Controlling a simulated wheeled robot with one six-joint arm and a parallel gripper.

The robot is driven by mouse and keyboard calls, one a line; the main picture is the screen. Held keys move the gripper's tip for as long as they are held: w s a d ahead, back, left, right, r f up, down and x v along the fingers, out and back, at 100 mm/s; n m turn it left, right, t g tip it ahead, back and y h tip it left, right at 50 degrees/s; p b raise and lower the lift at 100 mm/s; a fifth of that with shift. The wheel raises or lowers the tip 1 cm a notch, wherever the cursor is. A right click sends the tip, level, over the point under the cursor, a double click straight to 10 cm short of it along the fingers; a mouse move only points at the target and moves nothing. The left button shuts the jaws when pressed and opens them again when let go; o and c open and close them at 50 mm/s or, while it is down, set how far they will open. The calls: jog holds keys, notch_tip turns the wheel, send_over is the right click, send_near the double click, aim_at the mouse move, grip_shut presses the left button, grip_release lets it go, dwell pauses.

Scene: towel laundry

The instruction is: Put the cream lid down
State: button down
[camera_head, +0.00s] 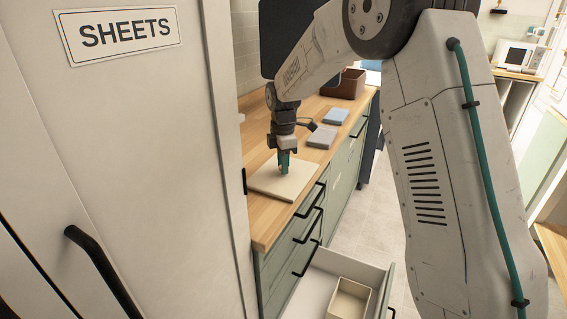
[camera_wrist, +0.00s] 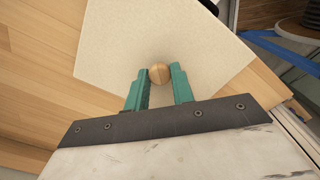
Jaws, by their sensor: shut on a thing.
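The cream lid (camera_head: 288,187) is a flat square panel at the front end of the wooden counter in the head view. In the wrist view the lid (camera_wrist: 205,38) fills the upper middle, with a round wooden knob (camera_wrist: 160,74) at its centre. My gripper (camera_head: 284,171) points down over the lid. Its green fingers (camera_wrist: 160,82) are shut on the knob, one on each side. The lid looks level and on or very close to the counter top; I cannot tell whether it touches.
Folded grey (camera_head: 322,137) and blue (camera_head: 336,116) cloths lie farther back on the counter (camera_head: 262,229), before a brown box (camera_head: 345,84). Below, an open drawer (camera_head: 318,285) holds an open cream box (camera_head: 348,300). A tall cabinet marked SHEETS (camera_head: 180,160) stands at left.

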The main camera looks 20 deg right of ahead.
jog(key=shift+f, duration=0.1)
jog(key=c, duration=1.2)
grip_release()
notch_tip(320, 180, up, 11)
jog(key=s+d+r+m, duration=0.1)
jog(key=s+r+m, duration=0.5)
jog(key=s, duration=0.5)
jog(key=s+f+m, duration=0.1)
jog(key=s+m, duration=0.3)
jog(key=s, duration=0.6)
jog(key=s+d+f+m, duration=0.1)
jog(key=s+m, duration=0.3)
jog(key=s, duration=0.7)
jog(key=s+d+f+m+t, duration=0.1)
jog(key=s+m, duration=0.3)
jog(key=s, duration=0.7)
jog(key=shift+d+f, duration=0.1)
jog(key=shift+f, duration=0.1)
